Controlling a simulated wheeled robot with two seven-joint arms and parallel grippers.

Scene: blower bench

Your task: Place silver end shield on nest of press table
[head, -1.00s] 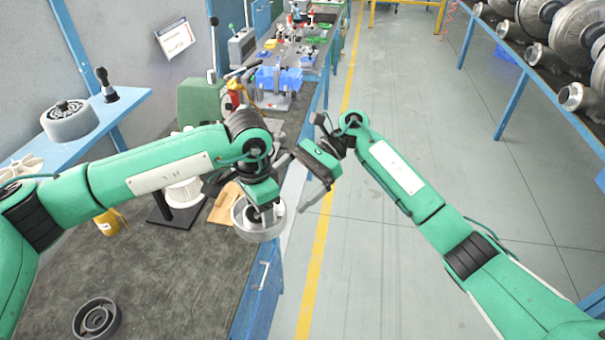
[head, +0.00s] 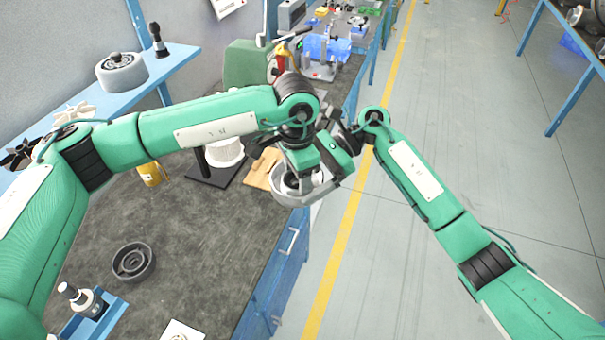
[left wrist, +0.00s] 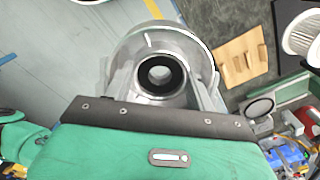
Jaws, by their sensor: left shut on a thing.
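The silver end shield (head: 287,198) is a round, shallow metal cup with a dark-rimmed centre bore. My left gripper (head: 300,180) is shut on it and holds it by the bench's right edge. In the left wrist view the end shield (left wrist: 185,42) sits between the fingers of my left gripper (left wrist: 160,88), its bore facing the camera. My right gripper (head: 345,150) is just behind the left wrist and partly hidden by it; its fingers cannot be made out. I cannot clearly identify the press table's nest.
The dark bench top (head: 190,245) is mostly clear in front. A dark ring (head: 133,262) lies on it. A blue shelf (head: 160,72) holds a grey housing (head: 121,72).

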